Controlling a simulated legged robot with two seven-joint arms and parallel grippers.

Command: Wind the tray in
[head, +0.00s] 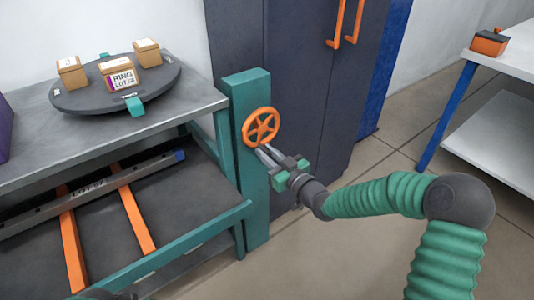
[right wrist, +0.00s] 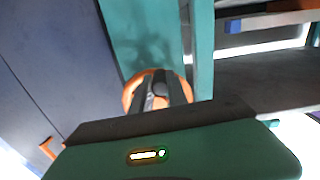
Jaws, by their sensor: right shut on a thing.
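An orange spoked handwheel (head: 261,126) is mounted on a teal post (head: 247,170) at the right end of the bench. My right gripper (head: 264,151) is shut on the lower rim of the wheel. In the right wrist view its dark fingers (right wrist: 158,97) cover the middle of the orange wheel (right wrist: 131,92). Under the bench top, a long dark bar (head: 98,192) with a "LOT" label and a blue end lies across two orange strips (head: 133,220) on a dark surface. I cannot tell which of these parts is the tray. My left gripper does not show clearly.
A round dark turntable (head: 72,102) on the bench carries three small boxes, one labelled "RING". A dark cabinet with orange handles (head: 337,25) stands behind the wheel. A white table (head: 515,60) with an orange-and-black box is at right. The floor between is clear.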

